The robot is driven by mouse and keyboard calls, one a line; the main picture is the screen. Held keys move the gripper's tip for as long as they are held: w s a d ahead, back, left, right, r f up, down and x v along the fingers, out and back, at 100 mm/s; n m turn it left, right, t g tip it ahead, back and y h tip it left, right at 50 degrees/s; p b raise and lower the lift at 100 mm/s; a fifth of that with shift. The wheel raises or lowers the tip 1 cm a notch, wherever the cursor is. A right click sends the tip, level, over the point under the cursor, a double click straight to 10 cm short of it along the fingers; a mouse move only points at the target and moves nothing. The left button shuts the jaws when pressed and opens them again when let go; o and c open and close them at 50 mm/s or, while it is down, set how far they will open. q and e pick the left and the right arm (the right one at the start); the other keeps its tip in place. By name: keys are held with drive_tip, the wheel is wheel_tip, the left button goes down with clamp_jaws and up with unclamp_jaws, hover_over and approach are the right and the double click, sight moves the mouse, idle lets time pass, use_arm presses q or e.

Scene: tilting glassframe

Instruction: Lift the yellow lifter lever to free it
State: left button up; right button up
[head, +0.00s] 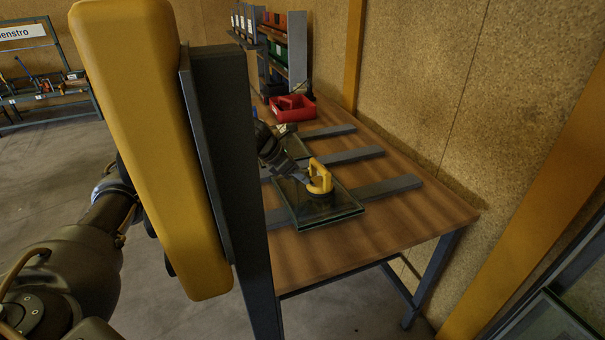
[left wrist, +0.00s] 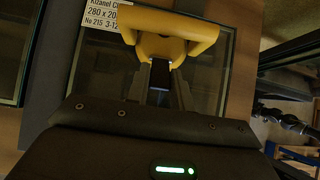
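The yellow lifter (head: 321,180) stands on a dark glass pane (head: 335,212) on the workbench, its handle raised above a round base. It also shows in the left wrist view (left wrist: 168,24), close in front of my fingers. My right gripper is not in view.
Grey rails (head: 388,188) cross the wooden bench (head: 400,228). A red bin (head: 292,108) and a rack (head: 297,45) stand at its far end. A large yellow and dark upright shape hides part of my left arm. A white label (left wrist: 105,14) lies beside the lifter.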

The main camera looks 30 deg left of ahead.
use_arm(q)
drive_tip(key=o, duration=0.4)
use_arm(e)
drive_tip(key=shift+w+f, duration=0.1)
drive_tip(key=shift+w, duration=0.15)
use_arm(q)
drive_tip(key=v, duration=1.1)
drive_tip(key=shift+s+a+b, duration=0.15)
drive_tip(key=shift+s+b, duration=0.1)
drive_tip(key=shift+b, duration=0.05)
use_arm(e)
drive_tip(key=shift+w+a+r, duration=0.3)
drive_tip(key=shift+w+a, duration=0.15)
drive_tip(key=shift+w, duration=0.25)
use_arm(q)
drive_tip(key=shift+a, duration=0.1)
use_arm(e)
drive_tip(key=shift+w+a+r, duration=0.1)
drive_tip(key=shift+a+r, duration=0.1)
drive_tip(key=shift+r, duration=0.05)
